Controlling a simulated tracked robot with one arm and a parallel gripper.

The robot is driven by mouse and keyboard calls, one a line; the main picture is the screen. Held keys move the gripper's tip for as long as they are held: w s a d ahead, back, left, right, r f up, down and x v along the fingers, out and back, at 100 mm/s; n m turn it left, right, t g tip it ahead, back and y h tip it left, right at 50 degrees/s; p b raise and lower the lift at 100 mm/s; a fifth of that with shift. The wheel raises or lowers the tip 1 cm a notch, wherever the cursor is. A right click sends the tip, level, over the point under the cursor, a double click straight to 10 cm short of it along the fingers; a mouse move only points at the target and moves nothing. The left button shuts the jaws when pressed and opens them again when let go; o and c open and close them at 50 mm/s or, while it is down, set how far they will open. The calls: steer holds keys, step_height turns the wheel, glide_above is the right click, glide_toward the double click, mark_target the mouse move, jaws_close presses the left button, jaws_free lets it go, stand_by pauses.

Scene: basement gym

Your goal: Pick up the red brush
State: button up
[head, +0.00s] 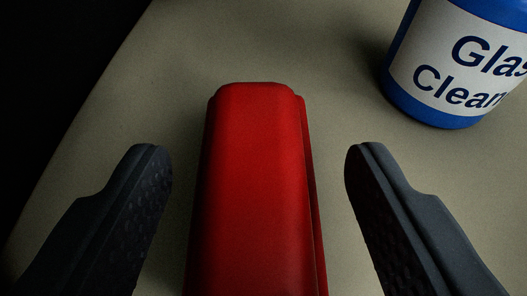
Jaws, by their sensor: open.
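The red brush (257,190) lies on a beige surface in the middle of the head view, its long body running away from me. Its near end is cut off by the bottom of the picture, and no bristles show. My gripper (258,160) is open, with one dark finger on the left of the brush and one on the right. A gap shows between each finger and the brush, so neither finger appears to touch it.
A blue bottle with a white "Glass Clean..." label (470,60) stands at the upper right, beyond the right finger, partly out of view. The beige surface (290,45) is clear beyond the brush. Its left edge drops into darkness.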

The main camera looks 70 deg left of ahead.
steer(key=shift+x, duration=0.9)
steer(key=shift+r, duration=0.1)
steer(key=c, duration=0.8)
steer(key=shift+r, duration=0.1)
